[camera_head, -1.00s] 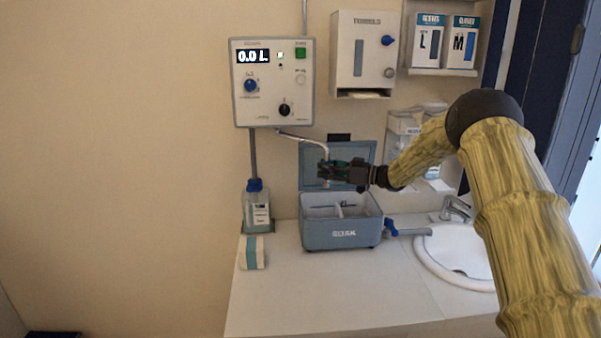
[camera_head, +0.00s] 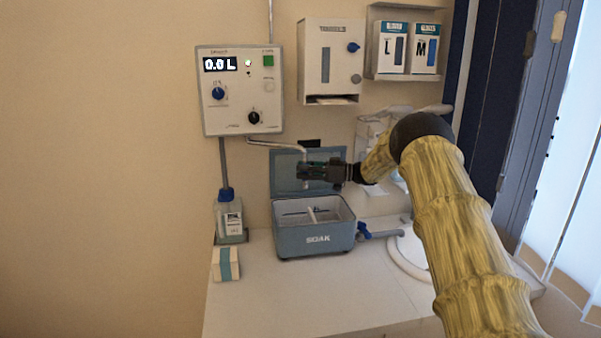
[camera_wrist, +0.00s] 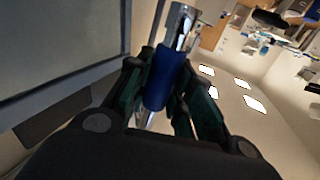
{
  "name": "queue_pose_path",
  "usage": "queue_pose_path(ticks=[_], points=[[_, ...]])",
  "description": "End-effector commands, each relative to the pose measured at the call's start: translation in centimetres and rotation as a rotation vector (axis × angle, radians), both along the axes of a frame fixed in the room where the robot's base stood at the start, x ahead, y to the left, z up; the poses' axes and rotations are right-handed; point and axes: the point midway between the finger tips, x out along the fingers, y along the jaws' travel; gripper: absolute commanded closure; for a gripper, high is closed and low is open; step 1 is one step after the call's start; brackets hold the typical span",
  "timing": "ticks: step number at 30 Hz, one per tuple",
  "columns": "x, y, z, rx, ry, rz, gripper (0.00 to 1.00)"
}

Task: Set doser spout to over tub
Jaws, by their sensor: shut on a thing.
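The doser is a white wall box (camera_head: 240,90) whose display reads 0.0 L. Its thin metal spout (camera_head: 275,144) runs right from under the box and bends down at its end. My gripper (camera_head: 308,171) is shut around that downturned end, above the tub in the picture. In the wrist view, my gripper (camera_wrist: 160,95) is closed on a blue sleeve (camera_wrist: 163,78) on the shiny spout (camera_wrist: 180,25). The blue-grey tub (camera_head: 316,240), marked SOAK, stands open on the counter with its lid (camera_head: 287,184) raised behind. The spout's outlet is mostly hidden by the gripper.
A bottle (camera_head: 230,222) stands left of the tub, with a small white-and-blue box (camera_head: 226,264) before it. A drain tap (camera_head: 364,231) points toward the sink (camera_head: 405,252). A dispenser (camera_head: 330,62) hangs above. The front counter (camera_head: 300,295) is clear.

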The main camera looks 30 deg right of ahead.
Motion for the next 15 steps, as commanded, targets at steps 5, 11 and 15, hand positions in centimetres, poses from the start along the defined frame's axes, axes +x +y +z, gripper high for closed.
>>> queue_pose_path(ticks=[5,11,15], points=[[0.01,-0.06,0.05,-0.001,-0.001,-0.001,1.00],[0.06,0.07,0.03,-0.001,-0.001,0.000,0.55],[0.10,0.17,0.02,-0.001,-0.001,0.001,0.55]])
